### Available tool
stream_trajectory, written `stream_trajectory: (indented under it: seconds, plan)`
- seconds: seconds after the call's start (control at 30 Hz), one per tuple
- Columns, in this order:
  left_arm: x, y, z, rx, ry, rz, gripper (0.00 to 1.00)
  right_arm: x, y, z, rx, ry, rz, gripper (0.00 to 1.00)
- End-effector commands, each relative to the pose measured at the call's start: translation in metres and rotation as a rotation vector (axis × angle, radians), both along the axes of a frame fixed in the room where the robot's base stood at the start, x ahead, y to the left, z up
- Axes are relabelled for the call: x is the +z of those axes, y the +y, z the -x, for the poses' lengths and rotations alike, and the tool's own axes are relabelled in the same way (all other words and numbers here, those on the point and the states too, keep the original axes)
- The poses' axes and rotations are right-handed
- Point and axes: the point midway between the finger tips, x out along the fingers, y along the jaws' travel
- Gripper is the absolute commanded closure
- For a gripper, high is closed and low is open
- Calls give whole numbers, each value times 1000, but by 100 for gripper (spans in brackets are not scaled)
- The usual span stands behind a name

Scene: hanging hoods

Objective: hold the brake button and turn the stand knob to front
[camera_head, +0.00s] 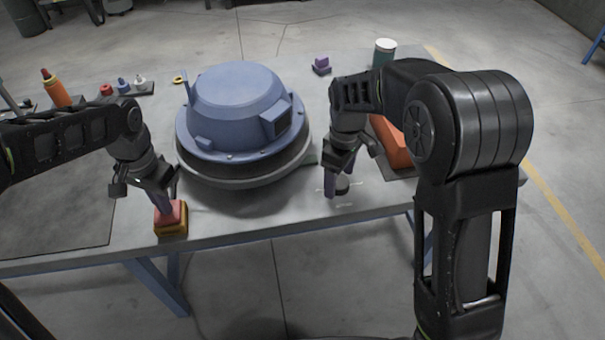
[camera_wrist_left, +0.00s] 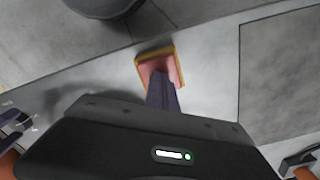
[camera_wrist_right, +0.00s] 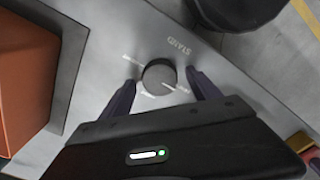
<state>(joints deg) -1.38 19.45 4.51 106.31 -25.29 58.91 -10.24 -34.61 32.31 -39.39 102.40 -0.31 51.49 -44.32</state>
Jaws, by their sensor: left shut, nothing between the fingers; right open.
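The brake button (camera_head: 170,213) is a red block on a yellow base near the table's front left edge; it also shows in the left wrist view (camera_wrist_left: 148,66). My left gripper (camera_head: 167,203) is shut and empty, fingertips pointing down at the red top (camera_wrist_left: 160,78). They appear to touch it; how far it is pressed I cannot tell. The stand knob (camera_wrist_right: 158,75) is a round dark knob with printed marks and the word STAND beside it. My right gripper (camera_wrist_right: 160,78) is open, one finger on each side of the knob, apparently with gaps. The knob's pointer is unclear.
A large blue hood (camera_head: 238,100) on a dark round base stands between my arms. An orange box (camera_head: 392,143) is right of the knob. An orange bottle (camera_head: 56,90) and small items stand at the back left. A dark mat (camera_head: 60,215) covers the left side.

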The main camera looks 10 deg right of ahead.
Motion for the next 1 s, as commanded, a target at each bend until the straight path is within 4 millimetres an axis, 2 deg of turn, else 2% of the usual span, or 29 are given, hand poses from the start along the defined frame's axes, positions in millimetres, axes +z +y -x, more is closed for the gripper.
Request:
stream_trajectory:
  seconds: [0.03,0.3,1.0]
  plan:
    - [-5,0,4,0,15,0,100,-3,0,0,-1,1,1,29]
    - [-5,0,4,0,15,0,100,-3,0,0,0,0,0,30]
    - [-5,0,4,0,15,0,100,-2,0,0,0,0,0,87]
